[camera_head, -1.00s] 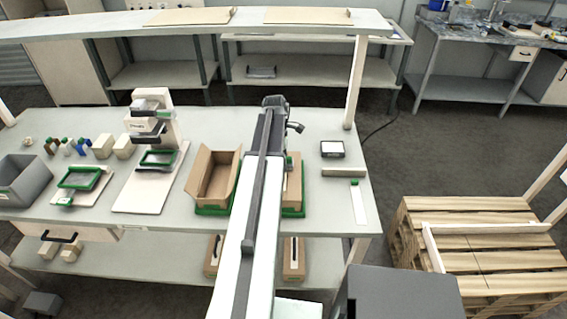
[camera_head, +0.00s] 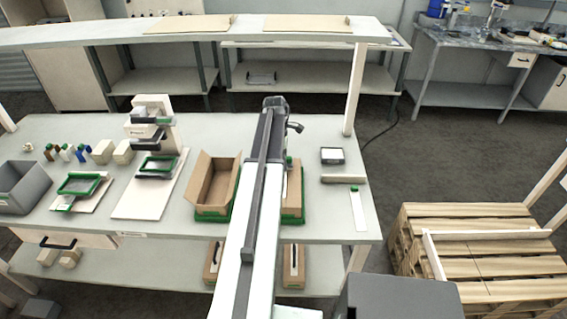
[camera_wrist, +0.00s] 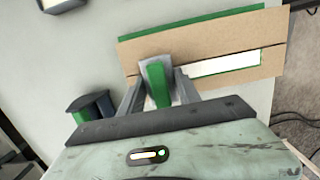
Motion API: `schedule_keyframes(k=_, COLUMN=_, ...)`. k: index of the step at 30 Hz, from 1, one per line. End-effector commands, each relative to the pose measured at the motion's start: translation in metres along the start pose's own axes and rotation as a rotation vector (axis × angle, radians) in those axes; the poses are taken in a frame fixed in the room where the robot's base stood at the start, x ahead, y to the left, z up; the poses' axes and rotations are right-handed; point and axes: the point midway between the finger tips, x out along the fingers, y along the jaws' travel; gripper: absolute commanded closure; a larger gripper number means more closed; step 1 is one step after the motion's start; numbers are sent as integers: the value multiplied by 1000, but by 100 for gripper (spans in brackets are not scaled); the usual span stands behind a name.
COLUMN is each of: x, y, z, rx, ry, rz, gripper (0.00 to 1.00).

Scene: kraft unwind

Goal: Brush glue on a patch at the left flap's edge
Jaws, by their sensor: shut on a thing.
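My gripper (camera_wrist: 158,88) is shut on a grey tool with a green strip (camera_wrist: 158,84), which looks like the glue brush. In the wrist view its end overlaps the cardboard flaps (camera_wrist: 222,41) of a box. Between the flaps a slit shows white and green (camera_wrist: 225,63). I cannot tell whether the tool touches the cardboard, and no glue patch can be made out. In the head view this box (camera_head: 293,188) stands on a green-edged base (camera_head: 292,219), partly hidden by my arm. My gripper is mostly hidden there.
An open cardboard box (camera_head: 214,187) stands just left. A dark pot with a green part (camera_wrist: 92,107) is near my gripper in the wrist view. A black-framed square (camera_head: 332,156), grey bar (camera_head: 343,179) and white strip (camera_head: 358,209) lie to the right. A stand (camera_head: 155,150) is further left.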

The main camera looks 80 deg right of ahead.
Motion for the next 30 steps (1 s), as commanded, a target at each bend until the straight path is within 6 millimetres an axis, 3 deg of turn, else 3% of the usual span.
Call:
schedule_keyframes(k=8, x=-3, y=0, z=0, rx=0, ry=0, rz=0, gripper=93)
schedule_keyframes(k=24, x=-62, y=0, z=8, rx=0, ry=0, rz=0, gripper=93)
schedule_keyframes(k=30, x=-60, y=0, z=8, rx=0, ry=0, rz=0, gripper=93)
